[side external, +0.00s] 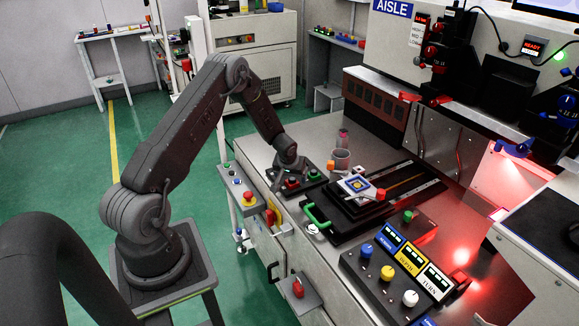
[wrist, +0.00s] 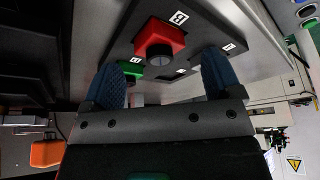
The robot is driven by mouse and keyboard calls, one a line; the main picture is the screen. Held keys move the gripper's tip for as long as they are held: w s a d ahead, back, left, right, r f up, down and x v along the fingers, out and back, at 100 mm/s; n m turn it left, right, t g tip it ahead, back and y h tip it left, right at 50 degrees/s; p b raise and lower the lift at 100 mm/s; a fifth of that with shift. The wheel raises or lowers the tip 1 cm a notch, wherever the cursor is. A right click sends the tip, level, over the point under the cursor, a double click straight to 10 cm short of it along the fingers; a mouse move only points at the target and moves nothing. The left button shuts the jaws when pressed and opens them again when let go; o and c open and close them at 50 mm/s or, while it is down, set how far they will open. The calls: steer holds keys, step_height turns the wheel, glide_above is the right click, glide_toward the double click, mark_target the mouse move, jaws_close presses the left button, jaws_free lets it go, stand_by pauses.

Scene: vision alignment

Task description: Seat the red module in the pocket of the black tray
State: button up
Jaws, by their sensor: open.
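A red block with a dark round knob, which looks like the red module (wrist: 170,33), sits on a dark plate with white letter labels in the wrist view. It also shows small in the side view (side external: 291,183). A green block (wrist: 130,70) sits beside it on the same plate. My gripper (wrist: 160,78) is open, its two blue-padded fingers spread on either side of the red block's line, holding nothing. In the side view my gripper (side external: 289,168) hangs just above this dark plate (side external: 287,193). I cannot tell whether this plate is the black tray; its pocket is not clear.
A black fixture with a green handle (side external: 316,217) lies to the right, carrying a white plate with a blue-and-yellow square (side external: 357,185). A grey cup (side external: 341,159) stands behind. A knob panel (side external: 388,275) is at the front right. Bare steel bench (side external: 310,136) lies behind the dark plate.

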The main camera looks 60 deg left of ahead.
steer(key=s+d+r+m, duration=0.1)
steer(key=s+d+r, duration=0.1)
steer(key=d+r, duration=0.55)
steer(key=s+d+r+m+t, duration=0.15)
steer(key=d+r, duration=0.25)
steer(key=r, duration=0.7)
steer(key=s+d+r+m, duration=0.1)
steer(key=s+d+r, duration=0.3)
steer(key=r, duration=0.5)
steer(key=s+d+r+m+h, duration=0.1)
steer(key=s+d+r, duration=0.3)
steer(key=s+d, duration=0.4)
steer(key=s+d+r+m+h, duration=0.2)
steer(key=s+d+r+m, duration=0.1)
steer(key=s+d, duration=0.5)
steer(key=shift+s+r+m+t, duration=0.4)
steer(key=shift+s+m+t, duration=0.05)
steer(key=shift+s+m, duration=0.3)
